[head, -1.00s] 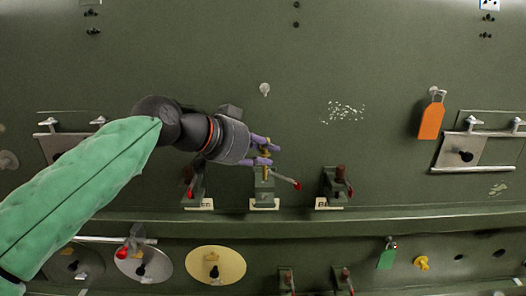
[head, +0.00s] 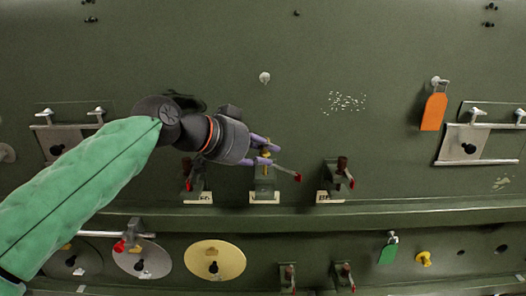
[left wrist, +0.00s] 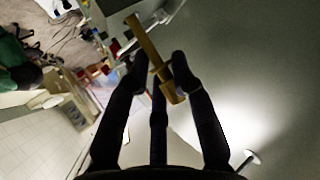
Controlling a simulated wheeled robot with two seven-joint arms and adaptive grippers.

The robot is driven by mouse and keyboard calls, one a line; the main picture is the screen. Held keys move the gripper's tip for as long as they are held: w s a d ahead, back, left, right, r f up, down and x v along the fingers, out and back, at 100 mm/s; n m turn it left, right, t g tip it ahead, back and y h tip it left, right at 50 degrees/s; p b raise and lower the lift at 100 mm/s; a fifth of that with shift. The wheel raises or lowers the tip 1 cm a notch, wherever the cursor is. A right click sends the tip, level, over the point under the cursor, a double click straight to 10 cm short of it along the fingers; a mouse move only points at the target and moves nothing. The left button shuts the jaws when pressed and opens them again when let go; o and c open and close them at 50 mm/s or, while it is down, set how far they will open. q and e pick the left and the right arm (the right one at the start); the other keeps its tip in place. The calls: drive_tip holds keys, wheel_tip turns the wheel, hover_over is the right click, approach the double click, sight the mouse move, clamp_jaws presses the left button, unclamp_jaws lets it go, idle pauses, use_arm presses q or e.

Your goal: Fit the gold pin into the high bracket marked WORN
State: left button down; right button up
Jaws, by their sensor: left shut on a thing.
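My left gripper (head: 266,150) is shut on the gold pin (head: 265,160), just above the middle high bracket (head: 264,184). In the left wrist view, the pin (left wrist: 147,40) runs slantwise between the fingertips (left wrist: 160,64), with its thicker end nearer the camera. In the head view the pin's lower part is close over the bracket's top. I cannot tell whether its tip is inside. A red-tipped lever (head: 286,173) sticks out to the bracket's right. The bracket's label (head: 264,198) is too small to read. My right gripper is not in view.
Similar brackets stand left (head: 195,180) and right (head: 336,180), each with a red-tipped part. A ledge (head: 400,207) runs below them. An orange tag (head: 434,112) hangs at right. The wall above the gripper is mostly clear.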

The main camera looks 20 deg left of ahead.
use_arm(q)
drive_tip(key=shift+f+b, duration=1.3)
drive_tip(key=shift+f, duration=0.15)
drive_tip(key=c, duration=1)
unclamp_jaws()
drive_tip(key=v, duration=1.2)
